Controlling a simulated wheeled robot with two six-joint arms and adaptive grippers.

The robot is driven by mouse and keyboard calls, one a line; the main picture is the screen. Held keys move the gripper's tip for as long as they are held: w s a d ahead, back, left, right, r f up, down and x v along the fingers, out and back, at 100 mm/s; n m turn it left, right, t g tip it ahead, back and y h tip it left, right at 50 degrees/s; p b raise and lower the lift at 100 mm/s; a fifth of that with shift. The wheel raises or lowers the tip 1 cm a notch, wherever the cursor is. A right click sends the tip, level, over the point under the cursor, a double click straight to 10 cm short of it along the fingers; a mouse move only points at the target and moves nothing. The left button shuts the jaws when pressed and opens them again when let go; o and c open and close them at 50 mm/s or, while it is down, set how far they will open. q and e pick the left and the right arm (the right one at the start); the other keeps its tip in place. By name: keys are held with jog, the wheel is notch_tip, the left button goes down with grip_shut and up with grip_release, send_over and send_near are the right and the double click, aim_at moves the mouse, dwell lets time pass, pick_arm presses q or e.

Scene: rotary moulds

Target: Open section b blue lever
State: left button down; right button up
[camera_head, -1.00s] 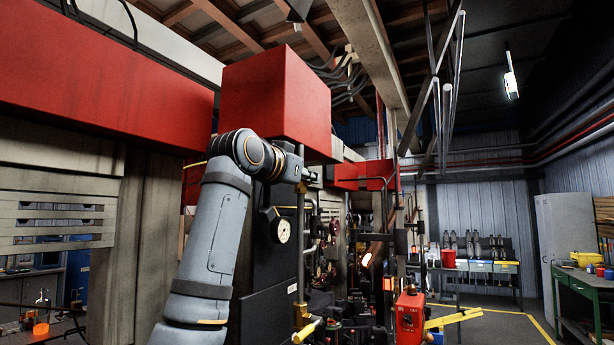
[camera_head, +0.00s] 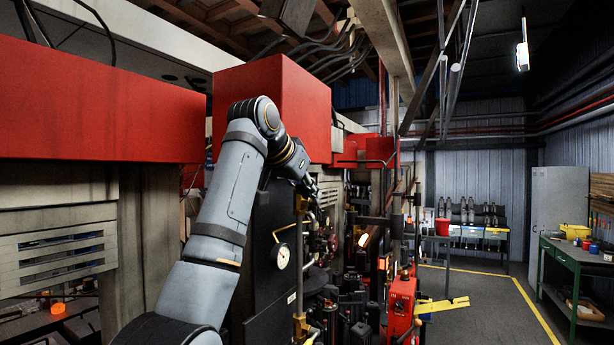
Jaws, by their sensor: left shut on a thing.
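My left arm rises from the bottom left and bends over toward the dark machine front. My left gripper (camera_head: 312,188) is at the machine's upper front, just below the large red housing (camera_head: 270,102). It is small and dark in the view and partly hidden by my wrist. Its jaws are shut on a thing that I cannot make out. I cannot pick out a blue lever or a section b label. My right gripper is not in view.
A round white gauge (camera_head: 282,257) sits on the machine below my wrist. A red control box (camera_head: 402,298) with a yellow bar (camera_head: 443,305) stands right of the machine. A green workbench (camera_head: 570,262) is at far right. The floor between is clear.

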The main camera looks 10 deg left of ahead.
pick_arm(q)
jog(key=shift+r, duration=0.25)
jog(key=c, duration=1.3)
grip_release()
jog(key=shift+f, duration=0.1)
jog(key=shift+c, duration=0.2)
jog(key=v, duration=1.2)
jog(key=shift+w+d, duration=0.1)
jog(key=shift+w, duration=0.05)
